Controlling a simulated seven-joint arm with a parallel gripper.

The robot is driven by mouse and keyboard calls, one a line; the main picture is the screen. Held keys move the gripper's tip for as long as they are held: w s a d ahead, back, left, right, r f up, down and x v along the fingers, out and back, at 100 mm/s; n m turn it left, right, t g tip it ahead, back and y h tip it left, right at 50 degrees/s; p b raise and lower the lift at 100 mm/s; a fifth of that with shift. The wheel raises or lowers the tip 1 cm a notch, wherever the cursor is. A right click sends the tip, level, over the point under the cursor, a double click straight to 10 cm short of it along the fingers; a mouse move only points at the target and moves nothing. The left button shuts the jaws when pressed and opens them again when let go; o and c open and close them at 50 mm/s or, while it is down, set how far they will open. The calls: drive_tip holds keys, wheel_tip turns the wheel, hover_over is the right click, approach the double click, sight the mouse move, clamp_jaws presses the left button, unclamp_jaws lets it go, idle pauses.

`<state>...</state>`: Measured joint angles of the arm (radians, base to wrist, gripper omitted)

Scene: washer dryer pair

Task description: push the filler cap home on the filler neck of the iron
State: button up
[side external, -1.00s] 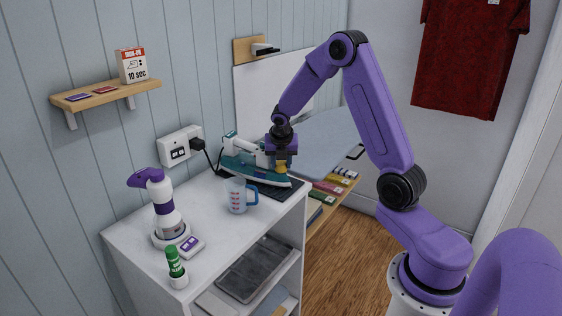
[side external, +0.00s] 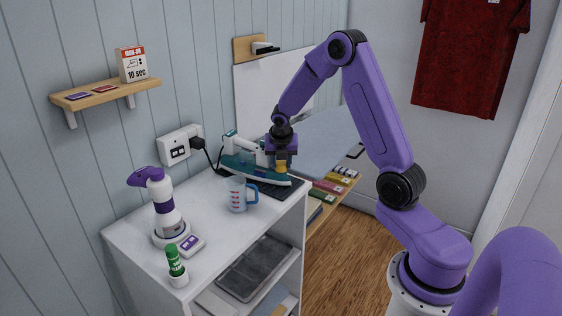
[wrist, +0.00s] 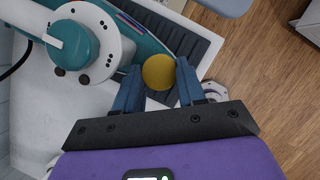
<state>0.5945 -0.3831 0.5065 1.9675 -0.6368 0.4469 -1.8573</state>
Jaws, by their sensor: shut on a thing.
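The iron (side external: 252,171), teal and white, rests on a dark ribbed mat on the white cabinet top; part of it also shows at upper left in the wrist view (wrist: 68,44). My gripper (side external: 281,166) is over the front part of the iron. In the wrist view, my gripper's two blue fingers (wrist: 158,82) are shut on the round yellow filler cap (wrist: 159,71), seen from above. The cap also shows as a yellow patch below my gripper in the side view. The filler neck is hidden, so I cannot tell how the cap sits on it.
A measuring jug (side external: 238,194) stands close in front of the iron. A black plug (side external: 197,143) and cord are behind the iron.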

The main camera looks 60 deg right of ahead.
drive_tip(key=o, duration=1.1)
drive_tip(key=shift+w, duration=0.1)
drive_tip(key=v, duration=1.7)
drive_tip(key=shift+r, duration=0.2)
drive_tip(key=shift+d, duration=0.1)
drive_tip(key=s+a+f+m+y, duration=0.25)
drive_tip(key=s+a, duration=0.35)
drive_tip(key=a, duration=0.3)
drive_tip(key=s+a+f+m+y, duration=0.1)
drive_tip(key=s+a+m, duration=0.3)
drive_tip(key=s+a, duration=0.3)
drive_tip(key=s+a+f+m+g, duration=0.1)
drive_tip(key=s+m, duration=0.1)
drive_tip(key=s, duration=0.3)
drive_tip(key=s+a+f+m, duration=0.1)
drive_tip(key=s+a+m, duration=0.1)
drive_tip(key=s, duration=0.4)
drive_tip(key=s+a+f+m+g, duration=0.1)
drive_tip(key=s+a+m, duration=0.1)
drive_tip(key=s, duration=0.3)
drive_tip(key=shift+s+f+g+y, duration=0.3)
drive_tip(key=shift+s+f+y, duration=0.05)
